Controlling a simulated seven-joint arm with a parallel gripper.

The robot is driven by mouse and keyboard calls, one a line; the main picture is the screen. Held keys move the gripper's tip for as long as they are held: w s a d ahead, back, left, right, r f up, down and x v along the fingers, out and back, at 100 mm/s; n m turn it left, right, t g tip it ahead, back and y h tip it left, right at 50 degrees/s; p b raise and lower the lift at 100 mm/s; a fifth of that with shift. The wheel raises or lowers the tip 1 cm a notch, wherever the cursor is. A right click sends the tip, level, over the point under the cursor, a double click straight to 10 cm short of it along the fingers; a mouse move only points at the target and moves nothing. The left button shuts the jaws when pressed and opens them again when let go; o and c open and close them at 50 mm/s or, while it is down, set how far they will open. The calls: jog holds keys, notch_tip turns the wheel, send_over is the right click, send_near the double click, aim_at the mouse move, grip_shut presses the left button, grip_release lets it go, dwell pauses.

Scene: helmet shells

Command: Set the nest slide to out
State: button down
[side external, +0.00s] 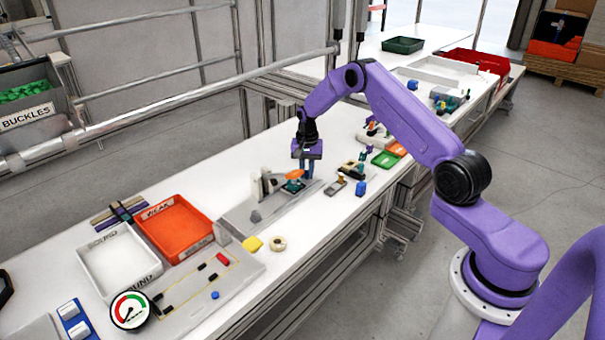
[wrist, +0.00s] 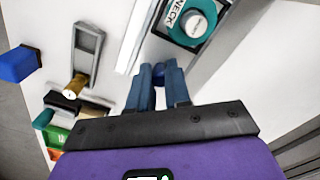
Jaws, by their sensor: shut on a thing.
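The nest (wrist: 192,20), a dark square block with a teal ring, a pale centre and a white "NECK" label, is at the top of the wrist view. In the side view the nest (side external: 292,187) sits on a grey plate (side external: 240,216), with an orange piece over it. My gripper (wrist: 158,72) points down just beside the nest. Its blue fingers are shut on a small dark blue knob (wrist: 158,77), mostly hidden between them. In the side view my gripper (side external: 308,174) is at the nest's right. The knob's link to the nest is not clear.
A grey fixture with a brass-coloured pin (wrist: 75,86) and a blue block (wrist: 19,64) lie to the left in the wrist view. A white upright bracket (side external: 262,184) stands left of the nest. Orange (side external: 178,228) and white (side external: 118,262) trays stand farther left.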

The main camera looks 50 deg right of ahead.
jog(key=shift+d, duration=0.35)
jog(key=c, duration=1.1)
grip_release()
jog(key=shift+o, duration=0.2)
jog(key=shift+a, duration=0.1)
jog(key=shift+r, duration=0.5)
notch_tip(320, 180, up, 16)
jog(key=shift+r, duration=0.2)
